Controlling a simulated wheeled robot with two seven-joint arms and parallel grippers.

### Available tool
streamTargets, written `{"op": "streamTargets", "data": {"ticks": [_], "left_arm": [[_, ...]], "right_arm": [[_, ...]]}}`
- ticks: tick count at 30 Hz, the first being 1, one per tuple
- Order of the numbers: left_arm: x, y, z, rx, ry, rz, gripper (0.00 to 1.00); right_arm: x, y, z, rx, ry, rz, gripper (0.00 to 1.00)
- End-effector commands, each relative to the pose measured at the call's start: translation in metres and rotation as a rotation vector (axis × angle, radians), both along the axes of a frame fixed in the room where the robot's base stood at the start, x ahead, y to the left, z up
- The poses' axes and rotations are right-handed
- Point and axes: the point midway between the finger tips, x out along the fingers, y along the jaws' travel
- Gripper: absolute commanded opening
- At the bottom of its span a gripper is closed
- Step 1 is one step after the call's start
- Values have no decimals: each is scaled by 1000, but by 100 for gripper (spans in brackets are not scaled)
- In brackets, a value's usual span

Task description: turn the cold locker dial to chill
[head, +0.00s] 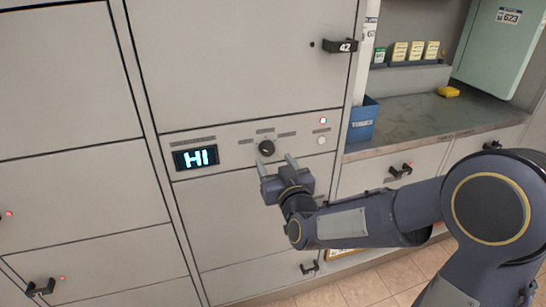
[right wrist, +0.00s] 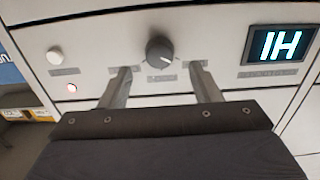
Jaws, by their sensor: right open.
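The dark round dial (head: 267,148) sits on the grey panel of the cold locker, between the lit display (head: 196,158) reading "HI" and a white button (head: 321,141). It also shows in the right wrist view (right wrist: 160,51), where the picture is upside down and a pale pointer mark faces lower right. Small labels surround the dial, too small to read. My right gripper (head: 277,163) is open and empty, just in front of and below the dial. In the right wrist view its fingers (right wrist: 160,72) point at the dial, one on each side, apparently not touching it. My left gripper is not in view.
Grey locker doors surround the panel. A black handle marked 42 (head: 341,46) sticks out above. A blue bin (head: 363,121) and a counter (head: 410,124) with a yellow item (head: 448,92) stand at right. Another handle (head: 310,267) is below.

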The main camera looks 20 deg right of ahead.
Motion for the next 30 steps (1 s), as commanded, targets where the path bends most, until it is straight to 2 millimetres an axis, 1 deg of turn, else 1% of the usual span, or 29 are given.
{"op": "streamTargets", "data": {"ticks": [1,3,6,9,12,19,27,29,30], "left_arm": [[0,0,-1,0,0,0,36],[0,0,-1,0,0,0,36],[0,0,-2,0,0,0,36],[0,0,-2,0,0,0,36],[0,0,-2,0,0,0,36],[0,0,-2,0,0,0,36],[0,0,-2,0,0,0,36],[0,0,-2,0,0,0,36],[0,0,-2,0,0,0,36]], "right_arm": [[10,0,-1,-2,0,-1,57],[20,1,-1,-1,0,0,57],[33,1,0,0,0,-1,57],[41,1,-1,0,1,-1,57],[45,1,0,1,2,0,57],[45,1,0,1,1,0,57],[45,1,0,1,1,0,22],[45,1,0,1,1,0,14],[45,1,0,1,1,0,13]]}}
